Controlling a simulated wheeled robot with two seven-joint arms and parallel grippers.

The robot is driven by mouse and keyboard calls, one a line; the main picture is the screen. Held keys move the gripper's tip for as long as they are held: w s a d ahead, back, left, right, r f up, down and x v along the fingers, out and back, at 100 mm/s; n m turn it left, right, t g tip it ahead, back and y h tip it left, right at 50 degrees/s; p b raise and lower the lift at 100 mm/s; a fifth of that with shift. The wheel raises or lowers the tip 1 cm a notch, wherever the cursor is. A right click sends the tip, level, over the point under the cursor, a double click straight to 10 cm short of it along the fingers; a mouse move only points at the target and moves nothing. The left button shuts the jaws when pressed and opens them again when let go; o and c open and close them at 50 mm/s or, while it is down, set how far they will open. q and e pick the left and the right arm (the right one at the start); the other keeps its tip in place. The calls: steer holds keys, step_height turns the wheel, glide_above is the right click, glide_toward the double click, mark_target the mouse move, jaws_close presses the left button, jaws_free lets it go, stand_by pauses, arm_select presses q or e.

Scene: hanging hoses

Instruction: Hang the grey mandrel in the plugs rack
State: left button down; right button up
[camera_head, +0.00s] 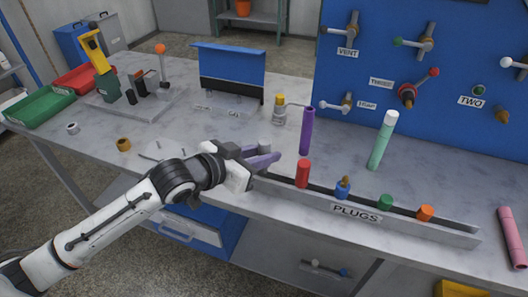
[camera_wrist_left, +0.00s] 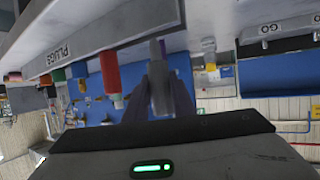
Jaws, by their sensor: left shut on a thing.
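The grey mandrel (camera_head: 264,147) is upright between the fingers of my left gripper (camera_head: 262,160), which is shut on it. In the wrist view the mandrel (camera_wrist_left: 158,80) stands between the dark purple-grey fingers (camera_wrist_left: 160,103). The grey plugs rack (camera_head: 356,214) is a long slotted rail along the table's front edge, labelled PLUGS; it also shows upside down in the wrist view (camera_wrist_left: 110,30). The gripper is at the rack's left end, left of the red plug. The mandrel's lower end is at or close to the rack; I cannot tell whether it is in the slot. My right gripper is not in view.
The red plug (camera_head: 303,173), blue plug (camera_head: 343,188), green plug (camera_head: 385,203) and orange plug (camera_head: 425,213) stand in the rack. A purple cylinder (camera_head: 306,131) and a mint cylinder (camera_head: 382,140) stand behind it.

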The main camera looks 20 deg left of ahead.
arm_select(q)
steer(key=shift+f+b, duration=0.7)
steer(key=shift+f, duration=1.05)
steer(key=c, duration=1.4)
jaws_free()
steer(key=shift+s, duration=0.1)
steer(key=v, duration=1)
steer(key=shift+a, duration=0.1)
